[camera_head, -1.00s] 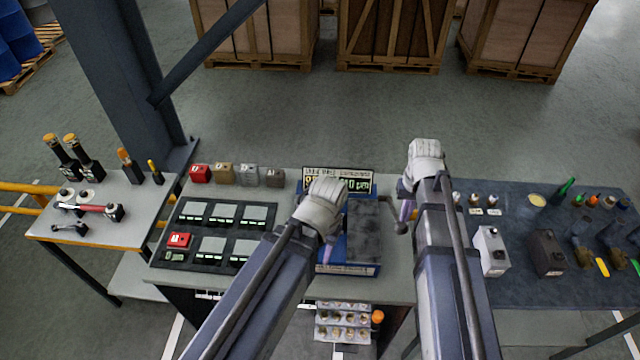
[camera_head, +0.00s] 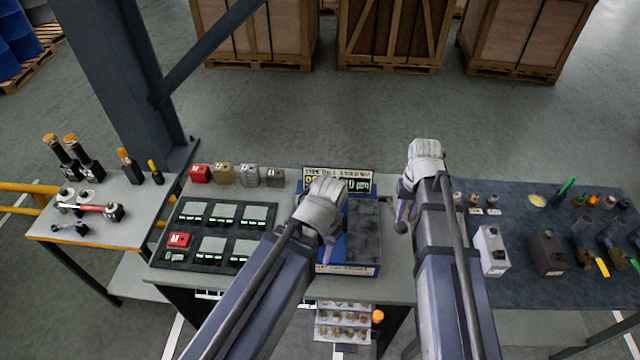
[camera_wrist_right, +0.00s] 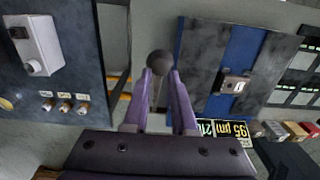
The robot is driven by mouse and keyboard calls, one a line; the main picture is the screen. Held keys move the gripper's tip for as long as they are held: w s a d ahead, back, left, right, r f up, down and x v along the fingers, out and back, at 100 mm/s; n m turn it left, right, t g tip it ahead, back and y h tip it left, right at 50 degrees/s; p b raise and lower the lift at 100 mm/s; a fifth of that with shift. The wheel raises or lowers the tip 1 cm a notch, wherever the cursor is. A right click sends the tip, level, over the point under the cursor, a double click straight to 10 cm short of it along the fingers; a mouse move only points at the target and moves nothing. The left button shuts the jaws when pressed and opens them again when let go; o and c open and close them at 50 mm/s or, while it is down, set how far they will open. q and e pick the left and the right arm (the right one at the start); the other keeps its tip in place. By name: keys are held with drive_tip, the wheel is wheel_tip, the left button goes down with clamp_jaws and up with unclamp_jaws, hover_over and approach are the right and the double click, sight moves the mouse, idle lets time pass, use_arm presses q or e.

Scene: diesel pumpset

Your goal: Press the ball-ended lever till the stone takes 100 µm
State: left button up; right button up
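The machine with the dark grey stone (camera_head: 365,222) and blue bed (camera_head: 335,254) stands mid-bench. Its lever ends in a dark ball (camera_wrist_right: 160,62), seen right of the machine in the head view (camera_head: 402,227). My right gripper (camera_wrist_right: 160,75) has its purple fingertips at the ball; whether they pinch it or only touch it is unclear. The display (camera_wrist_right: 222,130) appears upside down in the right wrist view, with a yellow figure like 95 µm and a green one partly hidden.
A panel with several lit pads (camera_head: 213,235) and a red block (camera_head: 179,241) lies left of the machine. Small coloured blocks line the bench's back. A dark table (camera_head: 520,280) with boxes and tools is at right. A side table (camera_head: 100,240) holds tools at left.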

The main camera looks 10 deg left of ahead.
sight(403, 224)
drive_tip(key=shift+f, duration=0.1)
drive_tip(key=shift+f+b, duration=1.7)
drive_tip(key=shift+b, duration=0.1)
drive_tip(key=shift+f, duration=0.1)
wheel_tip(403, 224, down, 6)
drive_tip(key=s+b, duration=0.2)
drive_tip(key=b, duration=0.3)
drive_tip(key=shift+s+r+b, duration=0.2)
drive_tip(key=shift+s+b, duration=0.2)
